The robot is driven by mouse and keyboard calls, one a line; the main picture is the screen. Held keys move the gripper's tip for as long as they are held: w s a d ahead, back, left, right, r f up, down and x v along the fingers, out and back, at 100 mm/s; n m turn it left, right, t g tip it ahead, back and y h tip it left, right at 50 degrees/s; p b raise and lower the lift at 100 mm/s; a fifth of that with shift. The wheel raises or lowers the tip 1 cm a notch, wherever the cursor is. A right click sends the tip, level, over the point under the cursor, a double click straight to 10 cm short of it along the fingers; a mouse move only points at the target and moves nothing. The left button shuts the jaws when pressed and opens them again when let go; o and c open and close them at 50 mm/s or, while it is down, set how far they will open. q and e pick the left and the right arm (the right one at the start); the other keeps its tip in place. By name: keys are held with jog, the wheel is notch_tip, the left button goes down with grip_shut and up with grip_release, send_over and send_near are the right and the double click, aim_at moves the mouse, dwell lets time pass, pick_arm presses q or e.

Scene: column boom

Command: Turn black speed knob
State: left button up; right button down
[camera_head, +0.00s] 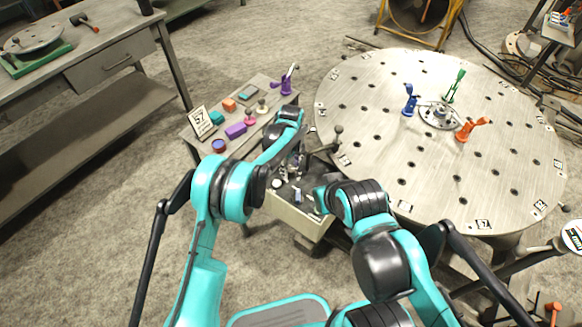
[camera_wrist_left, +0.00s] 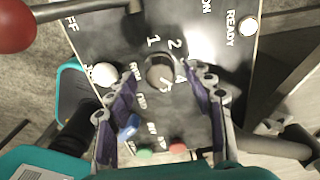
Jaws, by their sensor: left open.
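The black speed knob (camera_wrist_left: 160,70) sits on a dark control panel (camera_wrist_left: 92,32), beside printed numbers, in the left wrist view. My left gripper (camera_wrist_left: 162,84) is open, with its purple-padded fingers on either side of the knob; a gap shows on both sides, and contact cannot be told. In the head view my left gripper (camera_head: 290,168) is over the control box (camera_head: 296,221), and the arm hides the knob. My right arm ends beside the box, and its fingers cannot be made out.
A red ball-ended lever (camera_wrist_left: 14,26), a white button (camera_wrist_left: 105,75), a READY lamp (camera_wrist_left: 248,27), and green (camera_wrist_left: 145,154) and red (camera_wrist_left: 177,148) buttons surround the knob. A round metal table (camera_head: 375,125) stands right of the box. A small table with coloured blocks (camera_head: 236,130) stands left.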

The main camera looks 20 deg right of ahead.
aim_at(290, 169)
pick_arm(q)
notch_tip(290, 169, up, 12)
jog(key=shift+f, duration=0.2)
dwell(0.4)
jog(key=s+a+r+n+t, duration=0.1)
jog(key=s+a+r+n, duration=0.2)
jog(key=a+r+n, duration=0.3)
jog(key=s+a+r+n+t+h, duration=0.1)
jog(key=s+a+r+n, duration=0.25)
jog(key=a, duration=0.45)
jog(key=s+a+r+n+t, duration=0.1)
jog(key=s+a+r+n, duration=0.1)
jog(key=a+r+n, duration=0.5)
jog(key=s+a+f+n+t, duration=0.2)
jog(key=s+a+n, duration=0.4)
jog(key=s+a, duration=0.1)
jog(key=s+a+f+n+t+y, duration=0.1)
jog(key=s+a+f+n+t, duration=0.1)
jog(key=s+a+n, duration=0.4)
jog(key=s+a, duration=0.1)
jog(key=s, duration=0.3)
jog(key=shift+s+a+f, duration=0.2)
jog(key=shift+s+f, duration=0.05)
jog(key=shift+f, duration=0.1)
